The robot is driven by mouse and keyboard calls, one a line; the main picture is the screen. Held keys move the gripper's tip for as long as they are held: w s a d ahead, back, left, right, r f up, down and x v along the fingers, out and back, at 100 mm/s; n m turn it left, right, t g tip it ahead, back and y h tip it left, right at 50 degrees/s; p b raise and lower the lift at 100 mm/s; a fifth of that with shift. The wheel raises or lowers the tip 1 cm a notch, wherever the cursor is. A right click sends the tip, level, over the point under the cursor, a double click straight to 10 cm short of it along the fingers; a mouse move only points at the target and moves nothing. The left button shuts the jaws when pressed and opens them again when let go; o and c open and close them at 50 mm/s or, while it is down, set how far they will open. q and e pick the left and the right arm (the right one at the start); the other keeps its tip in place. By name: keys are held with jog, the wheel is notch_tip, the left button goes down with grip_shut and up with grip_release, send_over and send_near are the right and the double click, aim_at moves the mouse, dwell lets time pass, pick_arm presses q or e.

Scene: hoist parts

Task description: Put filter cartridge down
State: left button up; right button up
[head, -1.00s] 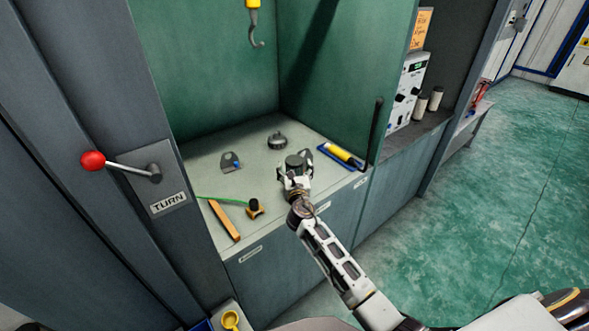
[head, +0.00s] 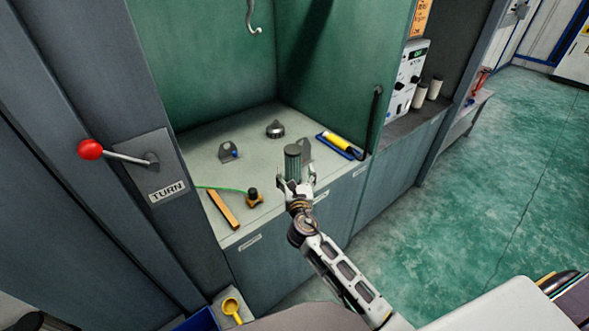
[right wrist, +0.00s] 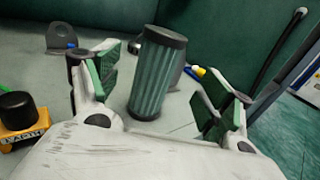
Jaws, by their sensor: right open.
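The filter cartridge (head: 293,162) is a green ribbed cylinder with dark end caps. It stands upright on the grey bench top, near its front edge. In the right wrist view the cartridge (right wrist: 157,75) is between the spread fingers, with a gap on each side. My right gripper (head: 296,186) is open just in front of it; its green-padded fingers (right wrist: 160,95) do not touch it. The cartridge's base shows on the bench in the right wrist view. My left gripper is not in view.
On the bench top (head: 205,165) are grey brackets (head: 228,150), a dark round part (head: 275,129), a yellow tool on a blue tray (head: 340,146), a wooden bar (head: 224,210) and a black-knobbed yellow block (head: 254,198). A hook (head: 253,18) hangs above. A red-knobbed lever (head: 91,150) is at left.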

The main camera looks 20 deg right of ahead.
jog(key=shift+v, duration=1.45)
jog(key=shift+o, duration=0.4)
